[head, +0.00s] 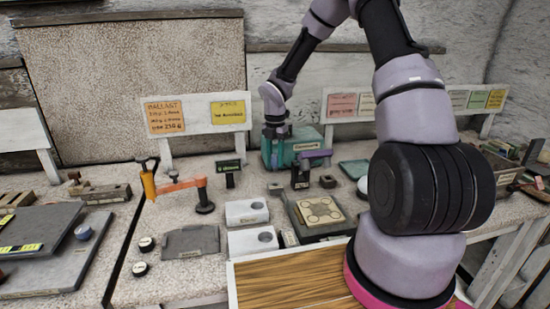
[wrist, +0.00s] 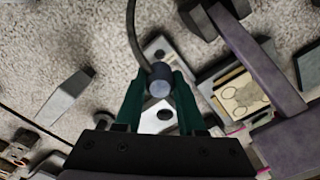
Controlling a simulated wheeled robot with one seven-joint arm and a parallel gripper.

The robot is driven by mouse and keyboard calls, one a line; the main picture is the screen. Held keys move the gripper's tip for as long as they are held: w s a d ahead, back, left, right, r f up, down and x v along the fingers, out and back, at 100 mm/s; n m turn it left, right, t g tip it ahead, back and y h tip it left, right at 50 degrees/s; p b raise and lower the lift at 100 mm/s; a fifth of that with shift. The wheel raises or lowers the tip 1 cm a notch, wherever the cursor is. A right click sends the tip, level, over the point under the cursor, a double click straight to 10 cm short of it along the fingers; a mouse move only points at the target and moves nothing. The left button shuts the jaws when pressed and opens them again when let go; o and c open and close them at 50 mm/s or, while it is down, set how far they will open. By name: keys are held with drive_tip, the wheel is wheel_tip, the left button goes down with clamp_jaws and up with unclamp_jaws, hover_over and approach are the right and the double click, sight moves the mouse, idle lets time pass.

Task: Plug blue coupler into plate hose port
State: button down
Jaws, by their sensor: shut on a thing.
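A dark hose (wrist: 133,28) runs up from the coupler. Below it, apart, are pale blocks with round holes; these look like the two white blocks (head: 246,212) (head: 253,240) in the head view. A tan plate with circles (head: 320,210) sits on a dark base to their right. I cannot tell which opening is the plate hose port.
An orange clamp-like tool (head: 178,185) stands left of the blocks. Grey plates (head: 35,232) with a blue round piece (head: 83,232) lie far left. A wood-topped board (head: 290,282) is in front.

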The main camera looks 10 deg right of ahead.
sight(275, 169)
drive_tip(key=shift+f, duration=2.3)
drive_tip(key=shift+f, duration=1.6)
drive_tip(key=shift+c, duration=2.1)
unclamp_jaws()
drive_tip(key=shift+r, duration=0.15)
drive_tip(key=shift+r, duration=1.9)
